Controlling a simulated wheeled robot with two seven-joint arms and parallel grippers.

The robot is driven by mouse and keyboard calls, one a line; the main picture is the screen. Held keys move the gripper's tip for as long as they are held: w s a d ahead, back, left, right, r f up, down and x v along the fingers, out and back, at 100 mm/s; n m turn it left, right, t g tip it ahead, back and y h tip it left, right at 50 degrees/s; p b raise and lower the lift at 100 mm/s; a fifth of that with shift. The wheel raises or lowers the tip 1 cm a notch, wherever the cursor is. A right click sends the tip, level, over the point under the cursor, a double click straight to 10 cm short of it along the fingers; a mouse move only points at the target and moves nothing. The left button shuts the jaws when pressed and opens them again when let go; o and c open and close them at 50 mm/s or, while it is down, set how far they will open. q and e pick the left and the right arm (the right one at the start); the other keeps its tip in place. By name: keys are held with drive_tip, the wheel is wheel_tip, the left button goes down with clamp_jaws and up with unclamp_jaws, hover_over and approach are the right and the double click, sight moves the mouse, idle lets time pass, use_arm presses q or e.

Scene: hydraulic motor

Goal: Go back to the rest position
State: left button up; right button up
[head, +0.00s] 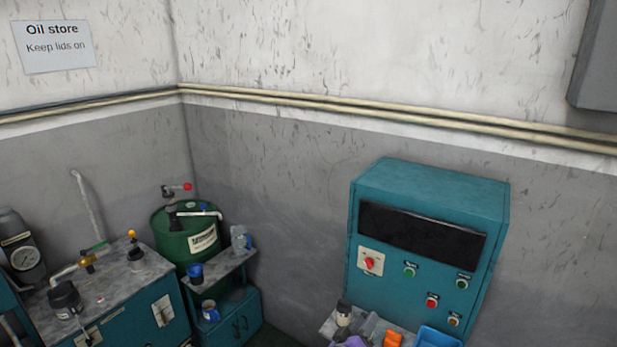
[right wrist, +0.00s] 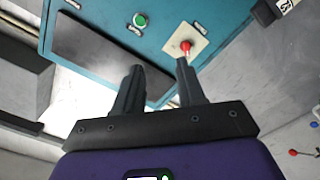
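My right gripper (right wrist: 160,68) is open and empty in the right wrist view, with its two dark fingers apart. They point toward the teal control cabinet (right wrist: 105,22), and the red knob (right wrist: 186,45) shows just past one fingertip. I cannot tell from this whether they touch. In the head view, only a small purple and grey part of the right gripper (head: 368,326) shows at the bottom edge, below the cabinet (head: 428,185). The red knob (head: 369,263) sits on a cream plate at the cabinet's left. My left gripper is not in view.
A shelf (head: 328,326) below the cabinet holds a dark bottle (head: 343,313), orange pieces (head: 392,339) and a blue bin (head: 437,338). A green drum (head: 186,236), a small stand (head: 222,268) and a bench (head: 120,290) stand at the left. Wall pipes (head: 330,103) run above.

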drive_tip(key=s+d+f+g+y+b, duration=0.1)
drive_tip(key=s+f+g+y+b, duration=0.15)
drive_tip(key=f, duration=0.75)
drive_tip(key=s+d+f+m+g+y+b, duration=0.15)
drive_tip(key=s+f, duration=0.25)
drive_tip(key=f, duration=0.5)
drive_tip(key=s+f+g+y+b, duration=0.2)
drive_tip(key=s+f+y+b, duration=0.1)
drive_tip(key=f, duration=0.7)
use_arm(q)
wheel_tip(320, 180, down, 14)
drive_tip(key=b, duration=0.6)
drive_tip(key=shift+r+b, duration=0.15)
drive_tip(key=shift+b, duration=0.15)
use_arm(e)
drive_tip(key=s+a+f+m+g+y, duration=0.1)
drive_tip(key=s+a+f+g+y, duration=0.1)
drive_tip(key=s, duration=0.5)
drive_tip(key=s+a+f+m+g+y, duration=0.1)
drive_tip(key=s+a+f+g+y, duration=0.1)
drive_tip(key=s+f, duration=0.5)
drive_tip(key=s+a+f+m+g+y, duration=0.1)
drive_tip(key=s+a+f+g+y, duration=0.2)
drive_tip(key=s, duration=0.5)
drive_tip(key=shift+s+a+f+g, duration=0.2)
drive_tip(key=shift+f+g, duration=0.45)
drive_tip(key=shift+g, duration=0.15)
